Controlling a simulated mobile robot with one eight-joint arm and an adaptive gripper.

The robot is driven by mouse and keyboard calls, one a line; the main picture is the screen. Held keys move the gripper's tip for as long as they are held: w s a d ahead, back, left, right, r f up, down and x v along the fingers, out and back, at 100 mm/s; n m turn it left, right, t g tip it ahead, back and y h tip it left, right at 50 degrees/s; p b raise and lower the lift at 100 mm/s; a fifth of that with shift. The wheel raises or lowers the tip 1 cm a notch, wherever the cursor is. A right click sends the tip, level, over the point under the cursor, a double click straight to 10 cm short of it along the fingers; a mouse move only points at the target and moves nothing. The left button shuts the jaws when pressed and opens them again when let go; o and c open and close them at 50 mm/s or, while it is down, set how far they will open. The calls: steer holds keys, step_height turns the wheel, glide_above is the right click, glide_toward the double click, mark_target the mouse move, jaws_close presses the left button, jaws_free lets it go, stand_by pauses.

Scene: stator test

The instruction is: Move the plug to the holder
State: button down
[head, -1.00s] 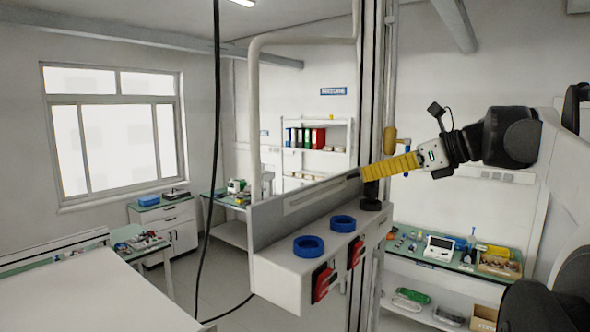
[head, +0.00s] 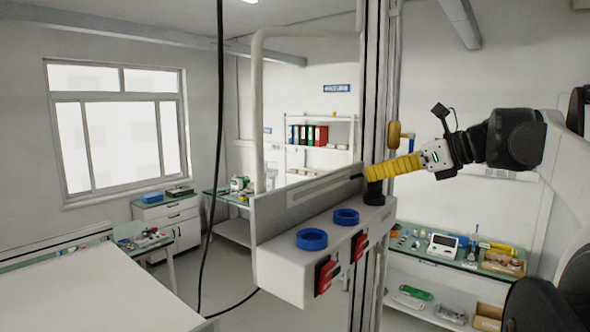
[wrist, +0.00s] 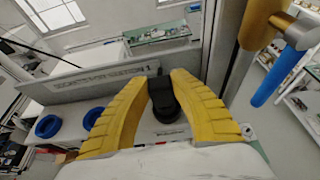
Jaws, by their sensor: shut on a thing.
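The plug is a black part (wrist: 165,101) between the yellow fingertips of my gripper (wrist: 165,85) in the wrist view. My gripper, with its ribbed yellow fingers, is shut on it. In the head view my gripper (head: 371,172) reaches in from the right, and the black plug (head: 374,189) shows below its tips at the right end of a white box (head: 284,268). I cannot tell whether the plug's lower end is seated or only touching there. Two blue rings (head: 311,239) (head: 346,216) sit on the box top, left of the plug. Which part is the holder is not clear.
A grey upright panel (head: 275,212) runs along the back of the box. Red switches (head: 326,276) are on its front. A vertical metal post (head: 374,90) stands close behind my fingertips. A yellow-and-blue hanging tool (wrist: 263,30) is close on the right in the wrist view.

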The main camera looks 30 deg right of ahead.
steer(key=shift+f+b, duration=0.3)
steer(key=shift+f, duration=0.25)
stand_by(0.4)
steer(key=c, duration=1.1)
jaws_free()
steer(key=shift+c, duration=0.2)
steer(key=v, duration=1.2)
